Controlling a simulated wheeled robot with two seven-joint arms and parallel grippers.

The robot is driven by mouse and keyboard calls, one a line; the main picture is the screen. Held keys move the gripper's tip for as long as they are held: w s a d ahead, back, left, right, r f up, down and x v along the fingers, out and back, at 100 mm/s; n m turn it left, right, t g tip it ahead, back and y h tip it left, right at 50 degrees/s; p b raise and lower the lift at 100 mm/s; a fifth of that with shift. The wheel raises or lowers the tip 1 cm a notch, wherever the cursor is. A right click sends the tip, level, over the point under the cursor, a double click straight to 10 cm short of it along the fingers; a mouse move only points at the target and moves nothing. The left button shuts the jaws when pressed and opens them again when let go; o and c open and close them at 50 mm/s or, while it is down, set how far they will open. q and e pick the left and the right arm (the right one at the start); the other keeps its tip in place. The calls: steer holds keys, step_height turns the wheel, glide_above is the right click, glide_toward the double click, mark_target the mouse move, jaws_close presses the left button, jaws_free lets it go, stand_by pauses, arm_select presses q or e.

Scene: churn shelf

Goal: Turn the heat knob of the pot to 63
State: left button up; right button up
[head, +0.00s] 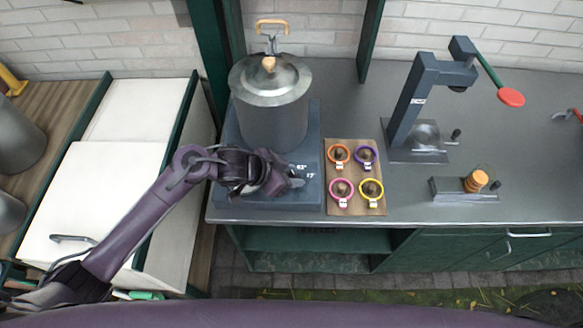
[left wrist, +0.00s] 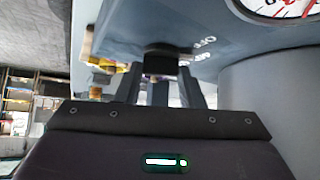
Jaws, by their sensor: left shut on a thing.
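The metal pot (head: 272,105) stands on a blue-grey heater base (head: 240,200) with its lid on. My left gripper (head: 289,184) is at the front of the base, beside these marks. In the left wrist view its fingers (left wrist: 163,88) are shut around the dark heat knob (left wrist: 165,57) on the base (left wrist: 150,25). White lettering, apparently OFF, shows beside the knob there. The knob's pointer cannot be made out. My right gripper is not in view.
A wooden board (head: 354,205) with several coloured rings is close to the right of the base. A dark press with a red-ended lever (head: 430,85) stands farther right. A white cabinet (head: 110,190) is left. A round gauge (left wrist: 280,8) shows in the left wrist view.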

arm_select(q)
steer(key=shift+w+m+g, duration=0.1)
steer(key=shift+m+g, duration=0.3)
steer(key=shift+m, duration=0.1)
steer(key=shift+h, duration=0.3)
steer(key=o, duration=1)
steer(key=shift+a, duration=0.1)
steer(key=b+v, duration=0.1)
steer(key=v, duration=0.6)
steer(key=shift+a+r, duration=0.2)
steer(key=shift+r, duration=0.1)
